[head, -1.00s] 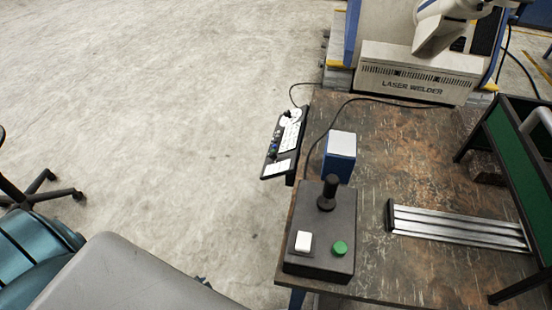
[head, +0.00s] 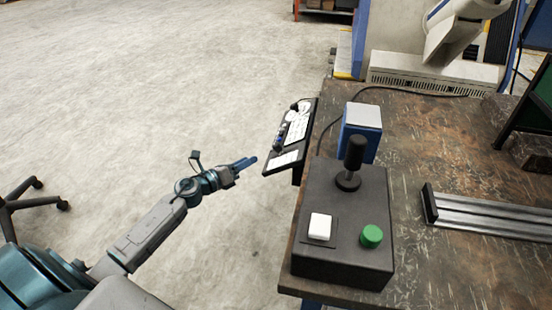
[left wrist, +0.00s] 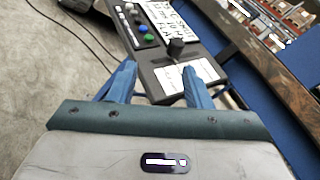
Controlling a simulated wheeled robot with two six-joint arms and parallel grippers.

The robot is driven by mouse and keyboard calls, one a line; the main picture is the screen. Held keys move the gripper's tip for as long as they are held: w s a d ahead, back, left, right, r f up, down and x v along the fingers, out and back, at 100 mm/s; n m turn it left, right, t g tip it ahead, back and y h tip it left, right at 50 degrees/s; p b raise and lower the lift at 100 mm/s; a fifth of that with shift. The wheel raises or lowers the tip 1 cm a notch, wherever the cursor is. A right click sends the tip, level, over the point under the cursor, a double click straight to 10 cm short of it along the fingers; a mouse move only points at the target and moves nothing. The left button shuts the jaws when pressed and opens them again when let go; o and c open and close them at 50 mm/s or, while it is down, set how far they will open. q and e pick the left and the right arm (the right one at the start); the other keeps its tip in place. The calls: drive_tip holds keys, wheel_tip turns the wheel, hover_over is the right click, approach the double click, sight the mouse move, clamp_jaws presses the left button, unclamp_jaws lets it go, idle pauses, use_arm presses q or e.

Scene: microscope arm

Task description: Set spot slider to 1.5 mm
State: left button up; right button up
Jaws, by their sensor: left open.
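The control panel (head: 291,138) is a dark slanted board with white labels, mounted at the left edge of the workbench. In the left wrist view the panel (left wrist: 150,55) shows a black knob (left wrist: 177,47), which may be the spot slider, above a white label plate (left wrist: 185,76). The scale marks are too small to read. My left gripper (head: 250,161) is just left of the panel's near end. In the left wrist view its blue fingers (left wrist: 158,84) are apart and empty, with the panel's lower end beyond them. My right gripper is not in view.
A black joystick box (head: 345,215) with a white switch and green button stands on the workbench (head: 430,265), near the panel. A blue and white box (head: 361,130) is behind it. A grooved metal rail (head: 490,215) lies at right. Open floor is at left.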

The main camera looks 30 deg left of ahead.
sight(273, 147)
use_arm(q)
drive_tip(key=w+d, duration=0.2)
drive_tip(key=w, duration=0.1)
drive_tip(key=w+d+r+m, duration=0.1)
drive_tip(key=w+d, duration=0.1)
drive_tip(key=w, duration=0.1)
drive_tip(key=w+d+m+h, duration=0.1)
drive_tip(key=w, duration=0.3)
drive_tip(key=shift+d+r+p, duration=0.35)
drive_tip(key=shift+d+r, duration=0.05)
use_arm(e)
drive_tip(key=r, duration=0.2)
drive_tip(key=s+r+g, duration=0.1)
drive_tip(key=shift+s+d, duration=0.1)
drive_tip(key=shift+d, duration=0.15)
use_arm(q)
clamp_jaws()
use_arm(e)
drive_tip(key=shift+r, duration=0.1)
